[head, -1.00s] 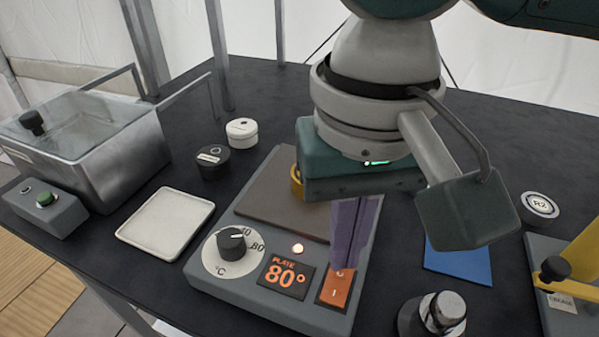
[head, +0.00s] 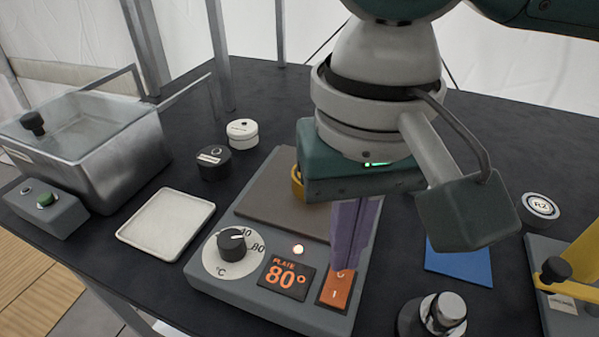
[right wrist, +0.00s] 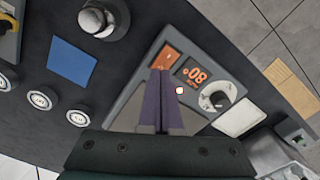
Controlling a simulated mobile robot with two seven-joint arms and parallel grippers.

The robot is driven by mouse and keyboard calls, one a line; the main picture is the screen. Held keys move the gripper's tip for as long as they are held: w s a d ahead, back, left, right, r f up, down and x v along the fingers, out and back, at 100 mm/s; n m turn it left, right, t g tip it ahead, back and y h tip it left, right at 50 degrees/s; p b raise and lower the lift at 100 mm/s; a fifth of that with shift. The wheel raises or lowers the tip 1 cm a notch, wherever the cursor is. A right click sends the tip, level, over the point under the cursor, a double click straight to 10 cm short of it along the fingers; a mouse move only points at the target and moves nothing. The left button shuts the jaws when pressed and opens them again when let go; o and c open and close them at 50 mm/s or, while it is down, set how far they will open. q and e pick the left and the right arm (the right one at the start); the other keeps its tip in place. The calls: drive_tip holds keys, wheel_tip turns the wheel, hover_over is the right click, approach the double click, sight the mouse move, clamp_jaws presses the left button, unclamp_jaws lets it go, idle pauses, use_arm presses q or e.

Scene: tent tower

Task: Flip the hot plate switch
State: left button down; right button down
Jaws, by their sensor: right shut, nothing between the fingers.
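The hot plate (head: 262,297) is a grey unit with a brown heating surface (head: 268,200), a dial (head: 232,246), a small lit lamp and a display (head: 285,280) reading "PLATE 80°". Its orange rocker switch (head: 337,290) is at the front right corner; it also shows in the right wrist view (right wrist: 166,57). My right gripper (head: 343,266) is shut and empty, with purple fingers pointing down at the far end of the switch. In the right wrist view the fingertips (right wrist: 161,72) overlap the switch edge; I cannot tell whether they touch. My left gripper is not in view.
A white tray (head: 167,224) and a metal bath (head: 120,150) stand at left. Black (head: 213,163) and white (head: 242,132) round containers stand behind. A blue mat (head: 460,262), a metal-topped knob (head: 443,312) and a yellow-handled device (head: 568,300) lie at right.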

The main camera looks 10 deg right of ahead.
drive_tip(key=shift+f, duration=0.4)
idle(0.4)
drive_tip(key=shift+f+b, duration=0.35)
drive_tip(key=shift+f, duration=0.15)
idle(0.4)
wheel_tip(320, 180, up, 7)
drive_tip(key=p, duration=0.9)
drive_tip(key=shift+r+p, duration=0.1)
drive_tip(key=shift+p, duration=0.25)
